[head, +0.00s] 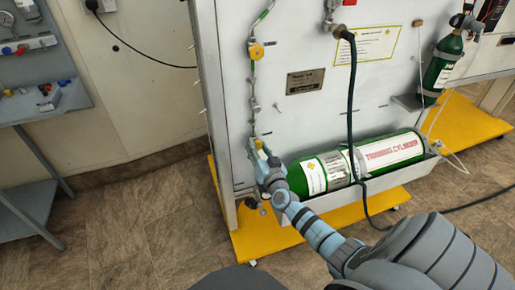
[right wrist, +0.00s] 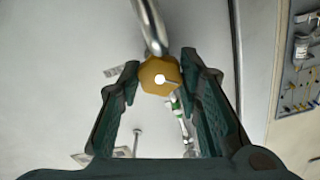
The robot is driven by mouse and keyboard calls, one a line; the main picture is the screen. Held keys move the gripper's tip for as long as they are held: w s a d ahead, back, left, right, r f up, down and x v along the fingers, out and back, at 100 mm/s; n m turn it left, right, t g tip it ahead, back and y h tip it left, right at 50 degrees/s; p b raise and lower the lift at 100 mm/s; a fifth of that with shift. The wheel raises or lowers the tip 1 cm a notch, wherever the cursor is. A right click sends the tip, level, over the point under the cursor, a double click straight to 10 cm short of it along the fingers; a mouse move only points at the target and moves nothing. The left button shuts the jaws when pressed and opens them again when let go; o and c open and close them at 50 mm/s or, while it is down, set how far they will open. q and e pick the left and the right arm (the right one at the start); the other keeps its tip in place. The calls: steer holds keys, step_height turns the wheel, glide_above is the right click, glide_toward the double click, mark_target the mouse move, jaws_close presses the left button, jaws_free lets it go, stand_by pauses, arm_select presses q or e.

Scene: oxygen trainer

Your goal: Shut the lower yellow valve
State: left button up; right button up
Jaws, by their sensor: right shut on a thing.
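The lower yellow valve (right wrist: 158,75) shows in the right wrist view as a round scalloped knob with a bright centre, at the end of a metal pipe. My right gripper (right wrist: 160,82) is shut on it, with one dark finger at each side. In the head view my right gripper (head: 262,150) reaches to the lower end of the pipe on the grey panel and hides most of this valve. A second, upper yellow valve (head: 256,51) sits higher on the same pipe, clear of the gripper. My left gripper is in neither view.
A green training cylinder (head: 390,152) lies in a tray right of my gripper. A black hose (head: 350,110) hangs down the panel (head: 225,75). A yellow base (head: 262,238) juts out below. A small green cylinder (head: 440,65) stands at the right.

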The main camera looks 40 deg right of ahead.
steer(key=m, duration=0.5)
steer(key=shift+f, duration=0.1)
steer(key=m, duration=0.6)
stand_by(0.6)
steer(key=o, duration=1.1)
steer(key=shift+o, duration=0.2)
steer(key=shift+s, duration=0.15)
steer(key=v, duration=1.1)
steer(key=shift+s+a, duration=0.2)
steer(key=shift+s, duration=0.15)
